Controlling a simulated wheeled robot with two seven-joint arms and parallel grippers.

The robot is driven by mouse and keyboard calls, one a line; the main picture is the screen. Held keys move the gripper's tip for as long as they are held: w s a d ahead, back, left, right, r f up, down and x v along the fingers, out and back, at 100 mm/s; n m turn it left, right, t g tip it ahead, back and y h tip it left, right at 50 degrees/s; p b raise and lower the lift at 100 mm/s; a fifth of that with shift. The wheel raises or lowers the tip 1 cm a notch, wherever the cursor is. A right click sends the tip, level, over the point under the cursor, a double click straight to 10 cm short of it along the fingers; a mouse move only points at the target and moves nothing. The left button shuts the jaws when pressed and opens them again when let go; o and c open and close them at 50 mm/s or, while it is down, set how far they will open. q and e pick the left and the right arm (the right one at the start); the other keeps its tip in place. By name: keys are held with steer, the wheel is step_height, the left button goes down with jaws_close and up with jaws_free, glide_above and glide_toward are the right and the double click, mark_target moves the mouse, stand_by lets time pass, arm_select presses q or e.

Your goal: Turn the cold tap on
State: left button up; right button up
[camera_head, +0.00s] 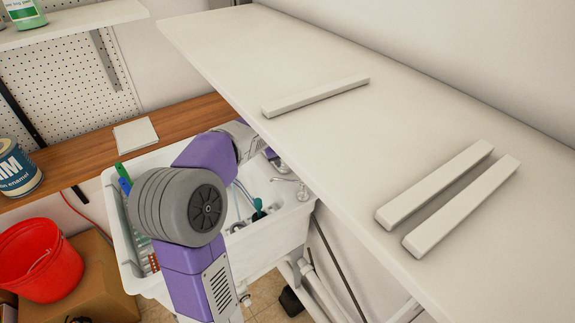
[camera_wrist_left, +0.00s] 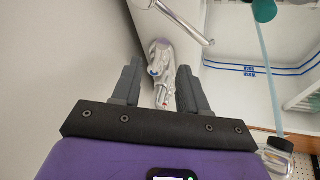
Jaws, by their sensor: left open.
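A chrome tap (camera_wrist_left: 165,58) with a long spout (camera_wrist_left: 188,22) is mounted at the sink's edge in the left wrist view. A small blue mark (camera_wrist_left: 152,72) shows on one side of its body. My left gripper (camera_wrist_left: 160,88) is open, with a dark finger on either side of the tap's lower part. I cannot tell whether either finger touches it. In the head view, part of the tap (camera_head: 292,184) shows beside the white sink (camera_head: 126,232). My left gripper is hidden there behind the arm and the pale board. My right gripper is in neither view.
A wide pale board (camera_head: 330,150) with several white bars overhangs the sink's right side. A wooden counter (camera_head: 80,145) runs behind the sink. A red bucket (camera_head: 45,265) stands on a cardboard box (camera_head: 100,285) at left. Bottles and tools lie in the sink.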

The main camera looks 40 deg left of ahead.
arm_select(q)
steer(key=x, duration=0.5)
steer(key=shift+f+b, duration=0.2)
steer(key=shift+b, duration=0.2)
jaws_close()
